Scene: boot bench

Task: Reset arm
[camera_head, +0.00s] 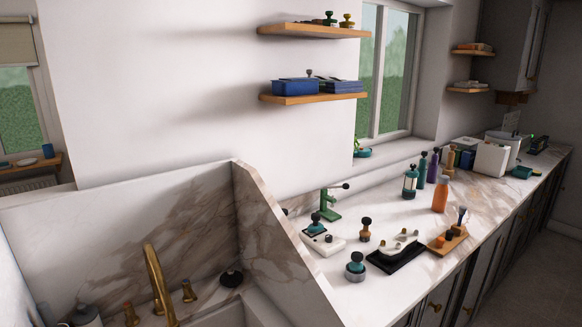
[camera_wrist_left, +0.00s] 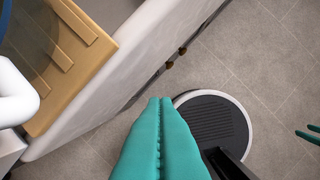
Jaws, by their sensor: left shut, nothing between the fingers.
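My left gripper (camera_wrist_left: 160,104) shows in the left wrist view as two teal fingers pressed together with nothing between them. It points down past the front edge of a white marble worktop (camera_wrist_left: 125,55), over the grey tiled floor, and touches nothing. At the right edge of the same view are two teal fingertips of my right gripper (camera_wrist_left: 309,132). They look a little apart and empty, and the rest of it is cut off. Neither gripper shows in the head view.
In the head view, a marble counter (camera_head: 385,290) carries a green press (camera_head: 329,205), an orange bottle (camera_head: 440,194), a black tray (camera_head: 396,257) and several stampers. A brass tap (camera_head: 157,283) stands left. In the wrist view, a wooden board (camera_wrist_left: 62,60) lies near the edge.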

